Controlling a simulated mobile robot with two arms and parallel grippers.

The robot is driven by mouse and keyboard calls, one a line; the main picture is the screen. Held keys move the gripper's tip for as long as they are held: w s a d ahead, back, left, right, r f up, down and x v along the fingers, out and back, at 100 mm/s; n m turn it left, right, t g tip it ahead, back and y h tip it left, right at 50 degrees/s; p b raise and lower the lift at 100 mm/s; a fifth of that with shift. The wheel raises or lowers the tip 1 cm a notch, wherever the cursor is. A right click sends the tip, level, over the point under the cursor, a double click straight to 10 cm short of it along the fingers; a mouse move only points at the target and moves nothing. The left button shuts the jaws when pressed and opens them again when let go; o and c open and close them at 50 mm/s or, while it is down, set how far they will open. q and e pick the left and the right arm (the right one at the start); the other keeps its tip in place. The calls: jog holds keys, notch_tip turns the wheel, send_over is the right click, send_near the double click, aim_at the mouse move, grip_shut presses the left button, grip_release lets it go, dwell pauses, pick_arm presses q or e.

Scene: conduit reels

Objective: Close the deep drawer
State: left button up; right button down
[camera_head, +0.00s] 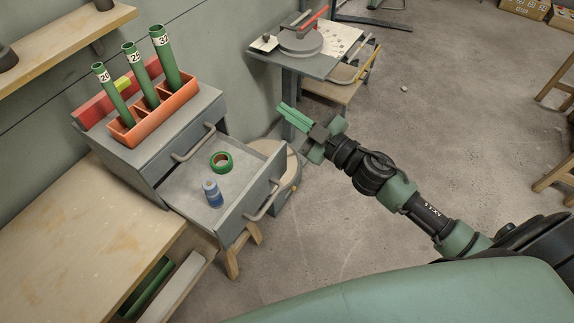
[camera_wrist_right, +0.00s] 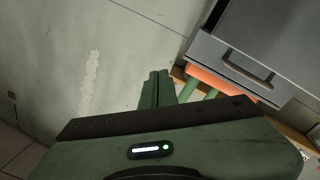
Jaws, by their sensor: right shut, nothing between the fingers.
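The deep drawer (camera_head: 255,209) is pulled well out of the grey cabinet (camera_head: 152,150) in the head view. Its front carries a bar handle (camera_head: 268,199). A green tape ring (camera_head: 221,162) and a blue bottle (camera_head: 212,193) are inside it. The shallower drawer above, with its own handle (camera_head: 194,142), looks shut. My right gripper (camera_head: 294,117) is shut and empty, beyond the open drawer and above it in the picture, apart from its handle. Its green fingers also show in the right wrist view (camera_wrist_right: 157,88), beside a grey front with a handle (camera_wrist_right: 247,70); I cannot tell which drawer that is. My left gripper is not in view.
An orange tray (camera_head: 157,119) with green tubes stands on the cabinet. A wooden bench (camera_head: 80,250) is at the left. A round stool (camera_head: 280,160) stands close behind the drawer. A small machine table (camera_head: 300,62) is at the back. The floor to the right is mostly open.

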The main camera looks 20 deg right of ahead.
jog(key=s+a+r+n+g+y, duration=0.2)
jog(key=s+a+n+g+y, duration=0.35)
jog(key=n+g, duration=0.45)
jog(key=s+d+f+n+g+h+p, duration=0.1)
jog(key=s+d+f+g+h, duration=0.2)
jog(key=d+h, duration=0.15)
jog(key=s+d+f+n+g+h, duration=0.1)
jog(key=s+d+f+g+h, duration=0.15)
jog(key=d, duration=0.35)
jog(key=p, duration=0.3)
send_over(286, 169)
jog(key=s+a, duration=0.2)
jog(key=s, duration=0.2)
notch_tip(286, 169, down, 9)
jog(key=shift+s+d+r, duration=0.15)
jog(key=shift+s+d, duration=0.05)
jog(key=shift+d, duration=0.05)
jog(key=shift+w, duration=0.15)
